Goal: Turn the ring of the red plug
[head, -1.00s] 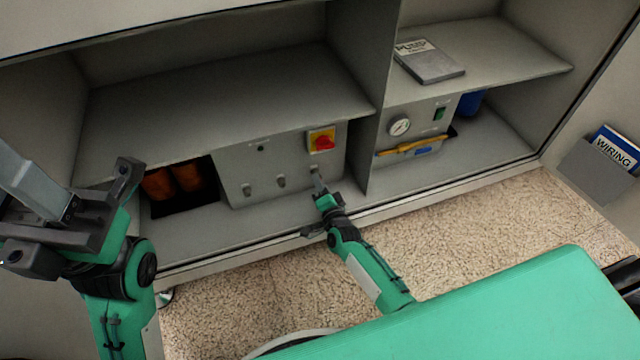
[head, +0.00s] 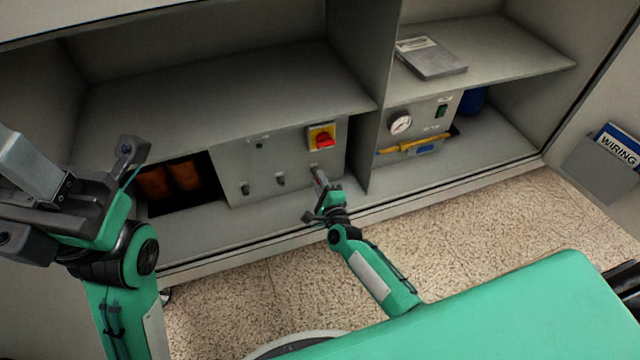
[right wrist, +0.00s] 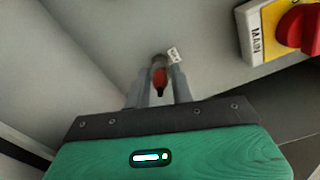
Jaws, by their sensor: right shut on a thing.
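The red plug (right wrist: 159,79) shows in the right wrist view between my grey fingers, at a dark round fitting on the grey panel. My right gripper (right wrist: 160,88) is shut on it. In the head view my right gripper (head: 319,178) reaches the rightmost of the fittings low on the panel, and its fingers mostly hide the plug. The ring cannot be told apart from the plug's body. My left gripper (head: 25,165) is raised at the left, away from the panel; whether its fingers are apart is unclear.
A red rotary switch on a yellow plate (head: 322,137) sits just above the plug. The grey panel (head: 235,165) stands under a shelf (head: 220,105). A divider (head: 362,150) rises close to the right.

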